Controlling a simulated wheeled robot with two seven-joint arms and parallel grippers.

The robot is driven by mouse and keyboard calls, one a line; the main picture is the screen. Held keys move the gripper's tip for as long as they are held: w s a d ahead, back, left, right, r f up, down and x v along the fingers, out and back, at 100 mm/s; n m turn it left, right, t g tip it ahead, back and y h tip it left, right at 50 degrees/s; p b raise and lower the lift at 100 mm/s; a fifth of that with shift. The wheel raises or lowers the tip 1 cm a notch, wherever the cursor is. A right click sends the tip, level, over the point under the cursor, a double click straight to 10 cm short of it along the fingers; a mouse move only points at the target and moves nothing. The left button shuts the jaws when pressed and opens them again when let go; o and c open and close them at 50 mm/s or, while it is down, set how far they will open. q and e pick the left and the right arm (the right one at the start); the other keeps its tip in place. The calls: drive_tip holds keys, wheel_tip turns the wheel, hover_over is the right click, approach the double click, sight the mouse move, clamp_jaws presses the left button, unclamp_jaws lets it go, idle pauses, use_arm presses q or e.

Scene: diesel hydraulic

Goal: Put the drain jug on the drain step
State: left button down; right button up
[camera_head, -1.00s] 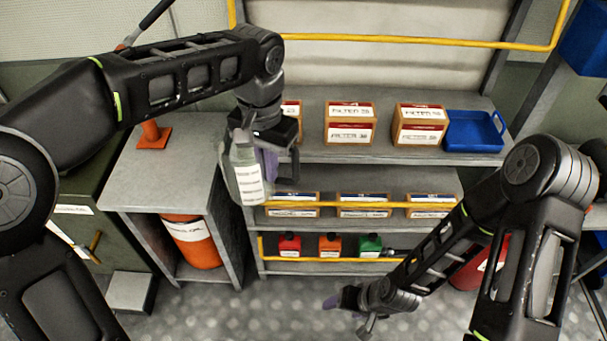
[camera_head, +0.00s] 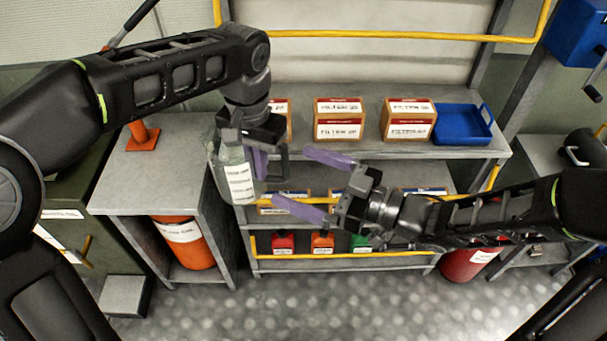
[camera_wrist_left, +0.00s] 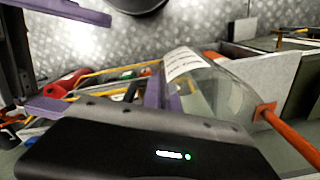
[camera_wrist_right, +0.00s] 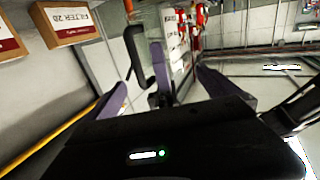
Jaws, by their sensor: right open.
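The drain jug (camera_head: 237,170) is clear, with a white label and a dark handle (camera_head: 281,165). It hangs in the air below my left gripper (camera_head: 258,160), whose purple fingers look closed together at it; the jug also shows in the left wrist view (camera_wrist_left: 215,88). My right gripper (camera_head: 312,184) is open, its fingers pointing left towards the handle. In the right wrist view the handle (camera_wrist_right: 136,52) stands ahead of the open fingers, apparently not gripped by them. A low grey block on the floor (camera_head: 122,295), likely the drain step, is at lower left with nothing on it.
A grey shelf (camera_head: 370,155) behind the grippers holds filter boxes (camera_head: 338,120) and a blue tray (camera_head: 463,124). Yellow rails (camera_head: 340,252) cross its front. A grey bench (camera_head: 165,185) with an orange container (camera_head: 185,243) stands left. The front floor is clear.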

sight(246, 156)
drive_tip(key=shift+r, duration=0.1)
idle(0.3)
drive_tip(key=x, duration=1.2)
drive_tip(key=shift+c, duration=0.2)
drive_tip(key=c, duration=1.1)
use_arm(q)
drive_tip(key=c, duration=1.6)
unclamp_jaws()
use_arm(e)
drive_tip(key=shift+c, duration=0.2)
